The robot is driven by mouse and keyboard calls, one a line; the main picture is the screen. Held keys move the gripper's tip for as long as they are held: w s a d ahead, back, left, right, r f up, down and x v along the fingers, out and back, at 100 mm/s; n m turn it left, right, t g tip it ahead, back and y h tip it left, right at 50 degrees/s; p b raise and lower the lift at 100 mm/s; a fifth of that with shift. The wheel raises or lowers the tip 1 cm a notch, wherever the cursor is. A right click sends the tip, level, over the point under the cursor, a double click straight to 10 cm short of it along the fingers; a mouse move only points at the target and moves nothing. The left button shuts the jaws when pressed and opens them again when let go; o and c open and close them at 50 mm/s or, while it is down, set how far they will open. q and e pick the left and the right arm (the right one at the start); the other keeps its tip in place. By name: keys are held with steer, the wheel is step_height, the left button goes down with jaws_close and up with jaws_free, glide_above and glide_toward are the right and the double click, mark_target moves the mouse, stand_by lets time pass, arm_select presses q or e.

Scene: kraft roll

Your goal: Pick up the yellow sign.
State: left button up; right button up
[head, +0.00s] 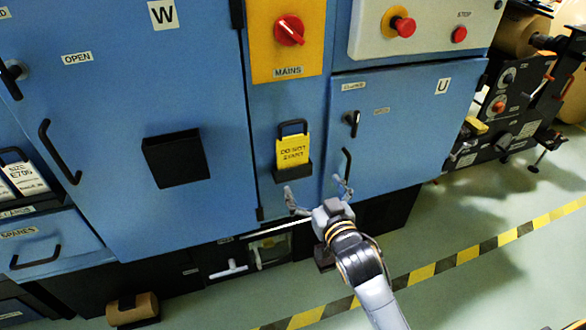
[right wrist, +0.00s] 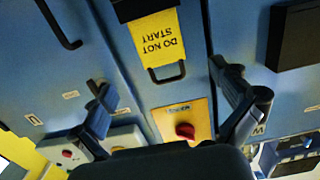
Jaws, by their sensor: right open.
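The yellow sign (head: 292,151) reads "DO NOT START" and has a black loop handle at its top. It sits upright in a black holder (head: 293,173) on the blue cabinet front, below the MAINS switch. My right gripper (head: 315,188) is open and empty, below and slightly right of the holder, apart from the sign. In the right wrist view the sign (right wrist: 158,38) appears upside down, between the two spread fingers of the gripper (right wrist: 160,80). The holder covers the sign's lower edge. My left gripper is not in view.
A red MAINS knob (head: 289,30) on a yellow plate is above the sign. A door handle (head: 346,163) sticks out to the right, and a black box (head: 176,158) to the left. The green floor (head: 470,215) on the right is clear, with a striped tape line (head: 480,248).

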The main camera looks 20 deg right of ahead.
step_height(320, 180, up, 3)
steer(key=b, duration=0.2)
glide_toward(293, 140)
steer(key=shift+t, duration=0.4)
steer(key=w, duration=0.4)
steer(key=shift+w+a+f, duration=0.1)
steer(key=shift+w+f, duration=0.05)
steer(key=shift+f, duration=0.25)
steer(key=shift+w+r+b, duration=0.1)
steer(key=shift+w+b, duration=0.2)
steer(key=shift+w, duration=2.1)
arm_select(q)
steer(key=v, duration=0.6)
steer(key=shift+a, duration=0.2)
arm_select(e)
steer(key=c, duration=1)
